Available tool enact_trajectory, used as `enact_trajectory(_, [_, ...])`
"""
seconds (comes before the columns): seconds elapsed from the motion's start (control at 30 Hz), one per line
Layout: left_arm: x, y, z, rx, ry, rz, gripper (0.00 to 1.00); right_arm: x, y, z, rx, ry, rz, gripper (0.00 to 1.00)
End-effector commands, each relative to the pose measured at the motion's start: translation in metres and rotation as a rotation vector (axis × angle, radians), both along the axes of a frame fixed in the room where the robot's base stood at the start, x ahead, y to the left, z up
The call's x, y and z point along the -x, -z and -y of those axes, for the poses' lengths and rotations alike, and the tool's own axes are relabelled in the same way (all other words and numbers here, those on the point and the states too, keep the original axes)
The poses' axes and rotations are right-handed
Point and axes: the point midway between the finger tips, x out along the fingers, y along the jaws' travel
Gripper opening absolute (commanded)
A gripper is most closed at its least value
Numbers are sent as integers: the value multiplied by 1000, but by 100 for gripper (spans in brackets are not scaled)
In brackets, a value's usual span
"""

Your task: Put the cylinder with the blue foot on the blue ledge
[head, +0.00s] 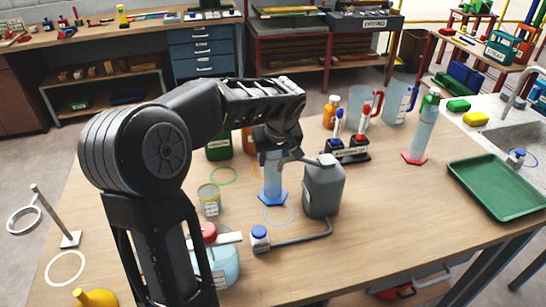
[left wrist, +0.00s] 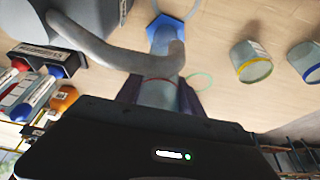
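The cylinder with the blue foot (head: 272,182) is a clear upright cylinder on a blue hexagonal foot, near the middle of the table. It also shows in the left wrist view (left wrist: 160,92), with its foot at the top. My left gripper (head: 275,145) is at its upper part from above. In the left wrist view its dark fingers lie close against both sides of the cylinder. I cannot tell whether the foot touches the table. I make out no blue ledge in either view. My right gripper is not in view.
A grey canister (head: 325,188) with a bent pipe stands close right of the cylinder; the pipe crosses the left wrist view. A jar (head: 209,200) stands left. A red-footed cylinder (head: 417,140) and a green tray (head: 497,190) are at right. The table's front right is clear.

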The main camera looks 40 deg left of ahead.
Motion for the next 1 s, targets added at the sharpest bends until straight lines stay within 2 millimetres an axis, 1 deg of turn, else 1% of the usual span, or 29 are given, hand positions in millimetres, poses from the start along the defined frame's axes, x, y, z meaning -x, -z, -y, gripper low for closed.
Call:
enact_trajectory(0.03, [0,0,0,0,0,0,49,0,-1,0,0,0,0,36])
enact_trajectory(0.23, [0,0,0,0,0,0,65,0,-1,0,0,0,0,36])
enact_trajectory(0.47, [0,-1,0,0,0,0,65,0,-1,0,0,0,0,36])
enact_trajectory(0.6, [0,-6,0,1,0,-1,65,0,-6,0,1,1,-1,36])
enact_trajectory(0.67, [1,-8,2,-1,0,2,65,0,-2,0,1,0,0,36])
enact_trajectory(0.77, [3,-20,6,0,0,4,65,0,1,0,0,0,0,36])
enact_trajectory(0.83, [6,-32,10,0,0,4,65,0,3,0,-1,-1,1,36])
enact_trajectory(1.0, [14,-66,22,-1,1,6,65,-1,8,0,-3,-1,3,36])
